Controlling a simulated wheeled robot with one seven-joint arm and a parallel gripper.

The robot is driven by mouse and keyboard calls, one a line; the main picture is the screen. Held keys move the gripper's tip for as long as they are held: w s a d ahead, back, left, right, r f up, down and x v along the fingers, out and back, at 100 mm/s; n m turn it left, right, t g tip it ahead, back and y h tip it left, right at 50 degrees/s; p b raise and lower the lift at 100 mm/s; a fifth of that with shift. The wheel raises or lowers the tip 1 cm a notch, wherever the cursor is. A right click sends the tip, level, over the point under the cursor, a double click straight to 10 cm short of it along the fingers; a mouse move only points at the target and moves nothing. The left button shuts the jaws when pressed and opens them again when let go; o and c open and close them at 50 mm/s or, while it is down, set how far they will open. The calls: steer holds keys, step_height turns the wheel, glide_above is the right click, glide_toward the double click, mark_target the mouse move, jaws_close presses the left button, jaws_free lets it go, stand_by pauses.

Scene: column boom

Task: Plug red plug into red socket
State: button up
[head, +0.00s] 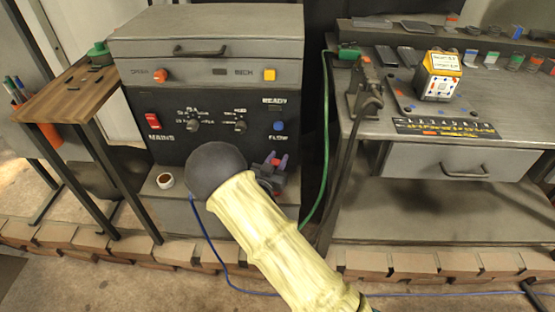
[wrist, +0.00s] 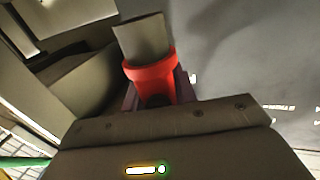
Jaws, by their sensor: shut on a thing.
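My gripper (head: 270,168) is in front of the lower right of the machine's dark panel, its purple fingers partly hidden by my arm. In the wrist view, my gripper (wrist: 158,95) is shut on the red plug (wrist: 150,72), a red collar with a flat grey end pointing away from my palm. A small red patch beside the fingers in the head view may be the same plug, but it is too small to tell. I cannot make out a red socket in either view; my arm covers part of the panel's lower middle.
The machine (head: 205,75) has a red switch (head: 153,121), knobs and a blue button. A cup (head: 165,181) stands on its lower ledge. A green cable (head: 325,130) hangs at its right. A workbench (head: 450,145) stands right, a wooden side table (head: 75,90) left. A blue cable crosses the floor.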

step_height(320, 180, down, 4)
steer(key=shift+w+d+f+b, duration=0.1)
steer(key=shift+d+b, duration=0.05)
steer(key=shift+b, duration=1.1)
steer(key=shift+f, duration=0.2)
steer(key=shift+f+b, duration=0.55)
steer(key=shift+f, duration=0.05)
stand_by(0.5)
steer(key=o, duration=0.8)
steer(key=shift+c, duration=0.2)
steer(key=p+v, duration=0.1)
steer(key=v, duration=1)
stand_by(1.0)
